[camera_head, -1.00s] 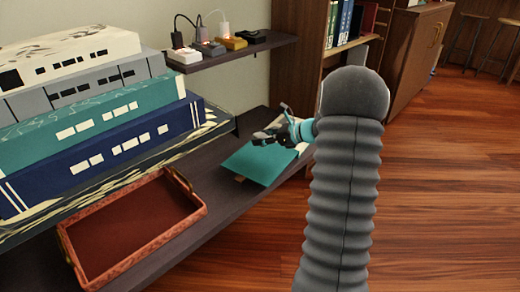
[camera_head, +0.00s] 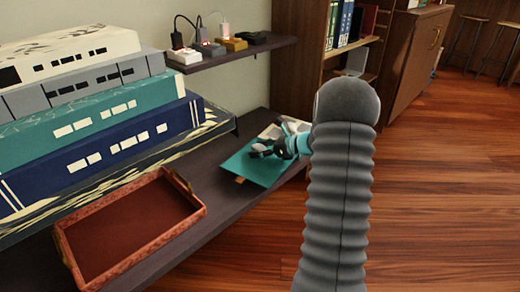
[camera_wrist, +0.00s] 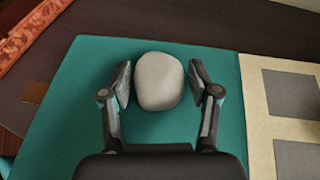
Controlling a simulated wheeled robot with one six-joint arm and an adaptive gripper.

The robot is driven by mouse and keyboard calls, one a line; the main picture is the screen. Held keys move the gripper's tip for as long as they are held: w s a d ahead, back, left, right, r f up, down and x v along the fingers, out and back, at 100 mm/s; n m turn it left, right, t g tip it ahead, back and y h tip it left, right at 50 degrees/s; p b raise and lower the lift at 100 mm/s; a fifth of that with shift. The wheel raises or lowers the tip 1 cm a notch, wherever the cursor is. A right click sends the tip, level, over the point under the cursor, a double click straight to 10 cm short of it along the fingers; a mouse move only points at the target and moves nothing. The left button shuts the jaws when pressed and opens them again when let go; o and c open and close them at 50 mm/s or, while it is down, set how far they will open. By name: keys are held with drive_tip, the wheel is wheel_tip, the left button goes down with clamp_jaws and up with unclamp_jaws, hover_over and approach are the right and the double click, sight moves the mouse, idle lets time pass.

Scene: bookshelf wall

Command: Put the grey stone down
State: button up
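The grey stone (camera_wrist: 159,81) is a smooth, rounded pale grey lump, seen between my gripper's two fingers in the wrist view. It appears to rest on the teal board (camera_wrist: 82,110), which lies on the dark shelf and also shows in the head view (camera_head: 243,170). My gripper (camera_wrist: 159,82) has a finger on either side of the stone, with a narrow gap showing at each side, so it looks open around it. In the head view my gripper (camera_head: 262,150) is low over the teal board; the stone is small and hard to separate from the fingers there.
A red-brown tray (camera_head: 185,228) lies empty on the shelf (camera_head: 215,185) at the left. A stack of large books (camera_head: 90,135) stands behind it. A small upper shelf (camera_head: 235,52) carries chargers. A cream panel with grey squares (camera_wrist: 258,110) adjoins the teal board.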

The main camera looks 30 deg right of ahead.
drive_tip(key=shift+r, duration=0.1)
drive_tip(key=shift+s+d+r, duration=0.1)
drive_tip(key=shift+r, duration=0.05)
drive_tip(key=p+v, duration=0.1)
drive_tip(key=v, duration=1)
drive_tip(key=shift+s+d, duration=0.1)
drive_tip(key=shift+d, duration=0.05)
drive_tip(key=shift+s+a+r, duration=0.1)
drive_tip(key=shift+a+r, duration=0.15)
drive_tip(key=shift+r, duration=0.05)
drive_tip(key=s+a+r+n+g+h, duration=0.1)
drive_tip(key=s+a+r+n+g, duration=0.35)
drive_tip(key=a, duration=0.55)
drive_tip(key=s+a+r+n+g+h, duration=0.1)
drive_tip(key=s+a+r+n+g, duration=0.1)
drive_tip(key=s+a+r+n, duration=0.5)
drive_tip(key=s+a+n+t+h, duration=0.1)
drive_tip(key=s+a+n+h, duration=0.2)
drive_tip(key=s+n, duration=0.5)
drive_tip(key=s+a+n+t+h, duration=0.1)
drive_tip(key=s+a+n+h, duration=0.2)
drive_tip(key=s+a+n, duration=0.3)
drive_tip(key=shift+s+f+n+h, duration=0.15)
drive_tip(key=shift+s+n+h, duration=0.25)
drive_tip(key=shift+s+n, duration=1.2)
